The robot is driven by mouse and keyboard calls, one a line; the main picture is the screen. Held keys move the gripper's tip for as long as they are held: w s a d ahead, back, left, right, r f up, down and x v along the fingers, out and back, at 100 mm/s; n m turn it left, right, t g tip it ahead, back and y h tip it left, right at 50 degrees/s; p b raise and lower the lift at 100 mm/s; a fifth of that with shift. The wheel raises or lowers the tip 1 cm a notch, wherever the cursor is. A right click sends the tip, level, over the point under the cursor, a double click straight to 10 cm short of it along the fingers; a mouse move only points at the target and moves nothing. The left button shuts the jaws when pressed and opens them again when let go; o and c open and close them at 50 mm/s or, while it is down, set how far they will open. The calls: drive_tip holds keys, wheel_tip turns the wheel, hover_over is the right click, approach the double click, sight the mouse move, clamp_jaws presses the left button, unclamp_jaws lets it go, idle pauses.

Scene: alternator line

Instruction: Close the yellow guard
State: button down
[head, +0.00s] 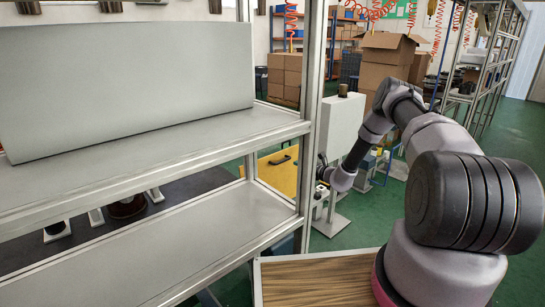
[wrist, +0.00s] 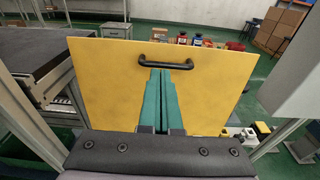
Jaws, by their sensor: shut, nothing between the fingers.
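The yellow guard (wrist: 110,90) is a flat yellow panel that fills the middle of the wrist view. A black bar handle (wrist: 168,61) is fixed near its upper edge. My gripper (wrist: 166,72) has green fingers, which are together and empty. Their tips show just below the handle in the picture; I cannot tell whether they touch it. In the head view, part of the guard (head: 278,170) shows behind the shelf post, with its dark handle.
A grey metal shelf unit (head: 150,152) stands at the left, its post in front of the guard. A light grey box (head: 341,125) stands beside my arm. Cardboard boxes (head: 388,58) are stacked behind. Green floor (head: 350,215) is open at the right.

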sight(274, 155)
drive_tip(key=x, duration=1.3)
drive_tip(key=shift+w+a, duration=0.2)
drive_tip(key=shift+a, duration=0.1)
drive_tip(key=shift+a+r, duration=0.1)
